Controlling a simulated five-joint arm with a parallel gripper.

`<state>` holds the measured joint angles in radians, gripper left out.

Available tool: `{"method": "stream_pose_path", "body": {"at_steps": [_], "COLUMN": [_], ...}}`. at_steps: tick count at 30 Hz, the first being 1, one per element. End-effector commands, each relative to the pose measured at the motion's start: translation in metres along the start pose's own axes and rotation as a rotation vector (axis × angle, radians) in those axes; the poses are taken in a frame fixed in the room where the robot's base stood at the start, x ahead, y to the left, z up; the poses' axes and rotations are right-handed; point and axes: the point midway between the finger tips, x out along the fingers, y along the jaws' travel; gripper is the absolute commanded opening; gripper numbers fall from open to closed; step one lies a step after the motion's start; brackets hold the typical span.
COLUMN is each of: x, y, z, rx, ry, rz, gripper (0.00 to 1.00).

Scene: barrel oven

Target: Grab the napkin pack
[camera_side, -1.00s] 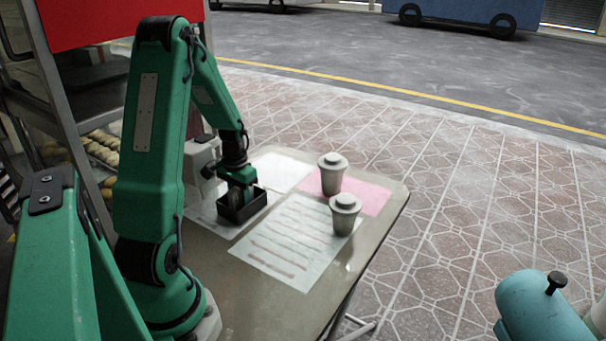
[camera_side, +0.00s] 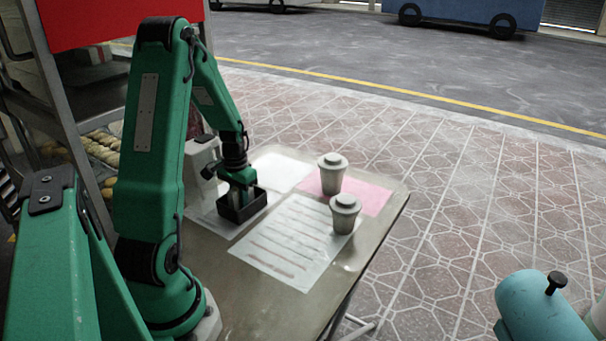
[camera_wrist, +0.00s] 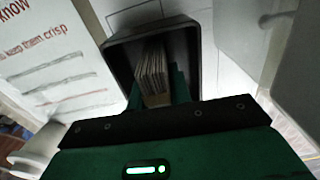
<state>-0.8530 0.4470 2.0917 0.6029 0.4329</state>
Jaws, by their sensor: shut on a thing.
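The napkin pack (camera_wrist: 152,70) is a stack of pale brown folded sheets standing on edge in a black open box (camera_wrist: 118,52). In the wrist view, my gripper (camera_wrist: 156,88) has a green finger on each side of the pack and is shut on it. The pack's lower part is hidden by the fingers. In the side view, my gripper (camera_side: 241,189) reaches down into the black box (camera_side: 245,212), and the pack cannot be made out clearly there.
Two lidded grey-green cups (camera_side: 332,174) (camera_side: 345,214) stand right of the box. A printed white sheet (camera_side: 290,245) and a pink sheet (camera_side: 372,195) lie on the table (camera_side: 262,302). A grey-white object (camera_side: 200,160) stands close behind the box on the left.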

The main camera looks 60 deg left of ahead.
Motion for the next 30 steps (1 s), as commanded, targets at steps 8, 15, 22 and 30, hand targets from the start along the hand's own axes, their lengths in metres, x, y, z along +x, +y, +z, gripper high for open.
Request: {"method": "stream_pose_path", "body": {"at_steps": [8, 15, 22, 30], "x": [-0.009, -0.037, -0.062, -0.090], "y": [0.000, -0.001, 0.035, 0.082], "z": [-0.001, -0.001, 0.003, 0.008], "rx": [0.000, 0.000, 0.006, 0.005], "ry": [0.003, 0.005, 0.004, 0.003], "rz": [-0.001, -0.002, -0.001, -0.001], "gripper": [0.00, 0.00, 0.00, 0.00]}}
